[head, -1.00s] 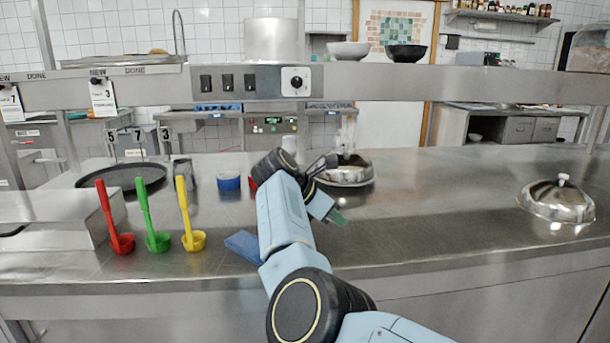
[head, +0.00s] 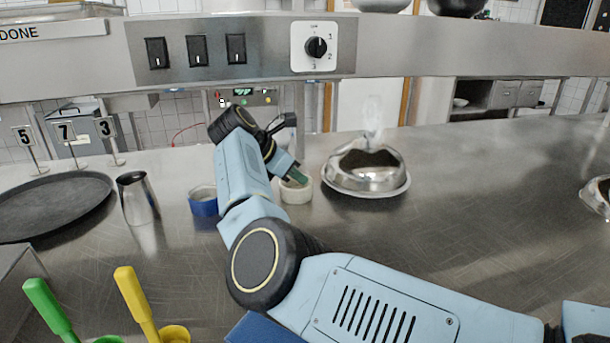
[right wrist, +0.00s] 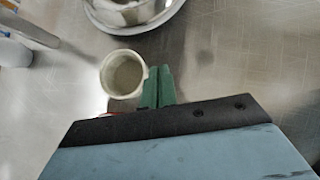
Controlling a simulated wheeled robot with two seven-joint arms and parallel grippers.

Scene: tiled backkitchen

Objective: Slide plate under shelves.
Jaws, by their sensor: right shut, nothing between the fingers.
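The plate's rim (right wrist: 158,25) and part of the dome (right wrist: 120,12) show at the top of the right wrist view. The overhead steel shelf unit (head: 450,60) with switches and a dial spans the scene above and behind the plate. My right gripper (head: 297,177) is shut and empty, left of the plate and apart from it. Its green fingertips (right wrist: 160,86) are beside a small white cup (right wrist: 124,74); I cannot tell whether they touch it. My left gripper is out of view.
A blue-banded pot (head: 204,206), a metal tumbler (head: 137,200) and a dark round tray (head: 60,200) stand to the left. Green (head: 48,308) and yellow (head: 135,305) ladles are at the front left. A second dome (head: 599,195) is at the right edge. Counter right of the plate is clear.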

